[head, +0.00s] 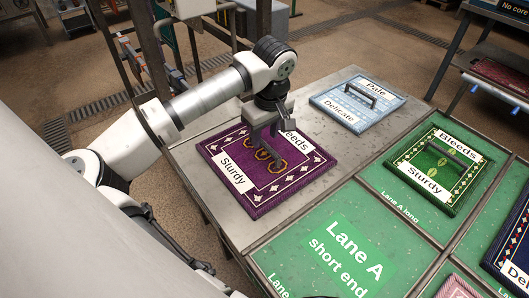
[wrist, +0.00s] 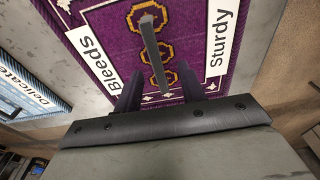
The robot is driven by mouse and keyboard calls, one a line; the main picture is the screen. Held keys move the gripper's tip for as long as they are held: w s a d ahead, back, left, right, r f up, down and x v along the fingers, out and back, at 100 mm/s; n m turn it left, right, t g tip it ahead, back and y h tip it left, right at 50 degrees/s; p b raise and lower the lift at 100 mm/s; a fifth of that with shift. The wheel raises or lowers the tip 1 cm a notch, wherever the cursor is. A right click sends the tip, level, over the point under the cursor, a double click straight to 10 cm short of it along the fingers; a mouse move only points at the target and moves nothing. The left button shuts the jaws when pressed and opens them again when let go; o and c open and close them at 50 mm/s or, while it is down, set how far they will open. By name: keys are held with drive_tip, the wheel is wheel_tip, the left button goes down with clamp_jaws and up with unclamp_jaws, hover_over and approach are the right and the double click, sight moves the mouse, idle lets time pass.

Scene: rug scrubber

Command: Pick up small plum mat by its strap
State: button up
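The small plum mat (head: 237,168) lies flat on a grey metal table, purple with a pale patterned border, gold motifs and white "Sturdy" and "Bleeds" labels. It fills much of the wrist view (wrist: 186,60). Its grey strap (wrist: 149,45) stands along the mat's middle. My gripper (head: 264,138) is over the mat, pointing down, and partly hides the strap in the head view. In the wrist view its two dark fingers (wrist: 160,82) are apart, with the near end of the strap in line between them. I cannot see either finger touching the strap.
A pale blue "Delicate" mat (head: 338,111) lies behind on the same table. A green "Bleeds Sturdy" mat (head: 412,174) lies to the right on green lane panels. The "Lane A short end" panel (head: 290,250) in front is bare. More mats sit at the right edge.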

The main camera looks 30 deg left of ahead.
sight(264, 144)
drive_tip(key=f, duration=0.1)
drive_tip(key=f+p, duration=0.1)
drive_tip(key=f, duration=0.3)
drive_tip(key=shift+w+a+p, duration=0.3)
drive_tip(key=shift+w+a, duration=0.1)
drive_tip(key=shift+c, duration=0.3)
clamp_jaws()
